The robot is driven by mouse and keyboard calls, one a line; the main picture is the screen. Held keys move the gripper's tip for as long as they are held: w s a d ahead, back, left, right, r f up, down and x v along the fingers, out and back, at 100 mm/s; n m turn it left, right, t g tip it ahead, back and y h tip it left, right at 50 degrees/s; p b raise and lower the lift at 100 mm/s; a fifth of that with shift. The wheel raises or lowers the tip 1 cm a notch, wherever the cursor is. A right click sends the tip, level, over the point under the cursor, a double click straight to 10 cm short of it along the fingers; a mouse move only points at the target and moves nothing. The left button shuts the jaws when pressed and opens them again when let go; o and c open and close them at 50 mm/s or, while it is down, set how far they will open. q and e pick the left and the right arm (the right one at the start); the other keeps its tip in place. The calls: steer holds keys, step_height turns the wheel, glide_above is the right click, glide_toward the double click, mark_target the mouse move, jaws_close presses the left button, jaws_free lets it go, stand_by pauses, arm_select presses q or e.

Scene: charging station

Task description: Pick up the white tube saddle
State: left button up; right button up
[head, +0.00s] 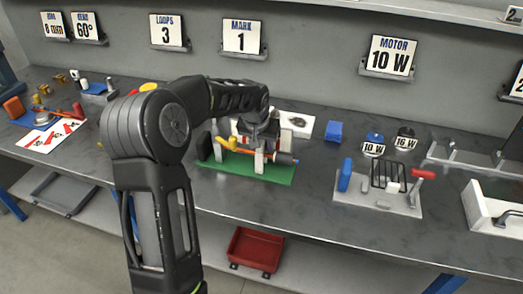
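My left arm comes in from the lower left and bends over the bench. My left gripper (262,143) points down over a green base (225,168) that carries white upright parts, a yellow piece and an orange and blue piece. A white upright part (259,163) stands right below the gripper. Whether the fingers touch it is too small to tell. I cannot tell which white part is the tube saddle; a small white block (392,187) also sits on the grey plate to the right. The gripper's opening cannot be made out. My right gripper is not in view.
The grey plate (372,200) holds a blue block, a black wire rack and a red-topped handle (423,174). Weights marked 10 W (373,147) and 16 W (405,142) stand behind it. A red bin (256,250) is on the lower shelf. The bench front between base and plate is clear.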

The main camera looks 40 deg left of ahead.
arm_select(q)
jaws_close()
steer(key=shift+r, duration=0.1)
stand_by(0.4)
step_height(320, 180, up, 18)
stand_by(0.6)
stand_by(0.5)
